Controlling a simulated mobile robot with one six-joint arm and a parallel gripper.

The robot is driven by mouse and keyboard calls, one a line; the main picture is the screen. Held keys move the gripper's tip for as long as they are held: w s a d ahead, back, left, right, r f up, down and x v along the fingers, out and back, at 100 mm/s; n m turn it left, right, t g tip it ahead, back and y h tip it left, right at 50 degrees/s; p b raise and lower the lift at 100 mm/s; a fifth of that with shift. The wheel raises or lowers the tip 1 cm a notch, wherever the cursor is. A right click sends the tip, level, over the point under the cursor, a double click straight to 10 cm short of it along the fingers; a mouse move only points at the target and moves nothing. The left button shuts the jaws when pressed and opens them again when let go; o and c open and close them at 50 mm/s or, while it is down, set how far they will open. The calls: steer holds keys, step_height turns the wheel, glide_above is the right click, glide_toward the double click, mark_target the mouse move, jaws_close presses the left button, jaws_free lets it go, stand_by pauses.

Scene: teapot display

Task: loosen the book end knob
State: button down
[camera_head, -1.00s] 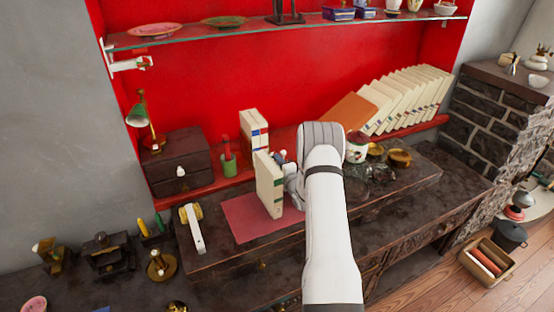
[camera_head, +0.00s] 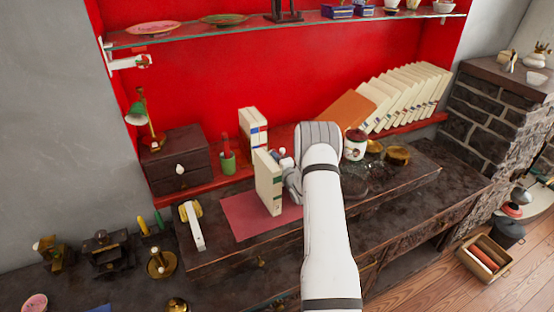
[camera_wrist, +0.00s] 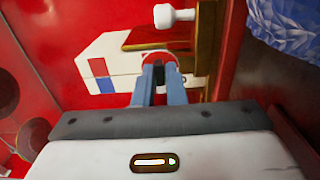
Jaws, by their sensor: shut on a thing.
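In the head view my gripper (camera_head: 291,183) is low beside the upright cream book (camera_head: 268,182), mostly hidden by my wrist. A small white part (camera_head: 286,160) shows just behind it.
A red mat (camera_head: 245,217) lies under the cream book. A green cup (camera_head: 228,162) and a small drawer box (camera_head: 182,165) are to the left. A white jar (camera_head: 354,147) and brass bowls (camera_head: 396,156) stand close on the right. A glass shelf (camera_head: 280,31) hangs above.

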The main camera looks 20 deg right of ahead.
steer(key=shift+d, duration=0.1)
steer(key=shift+f+b, duration=0.25)
steer(key=shift+b, duration=0.55)
steer(key=n+b, duration=0.3)
steer(key=b, duration=0.2)
steer(key=shift+f, duration=0.2)
steer(key=n+b, duration=0.5)
steer(key=b, duration=0.3)
steer(key=shift+n+b, duration=0.3)
steer(key=shift+n, duration=0.1)
steer(key=n+b, duration=0.4)
steer(key=b, duration=0.3)
steer(key=shift+f+n, duration=0.1)
steer(key=shift+n, duration=0.2)
steer(key=n+b, duration=0.6)
steer(key=b, duration=0.5)
steer(key=shift+f, duration=0.15)
steer(key=n+b, duration=0.4)
steer(key=b, duration=0.4)
steer(key=shift+n+b, duration=0.3)
steer(key=shift+n, duration=0.1)
steer(key=shift+r+n+b, duration=0.3)
steer(key=shift+n+b, duration=0.3)
steer(key=shift+b, duration=0.25)
steer(key=shift+r, duration=0.15)
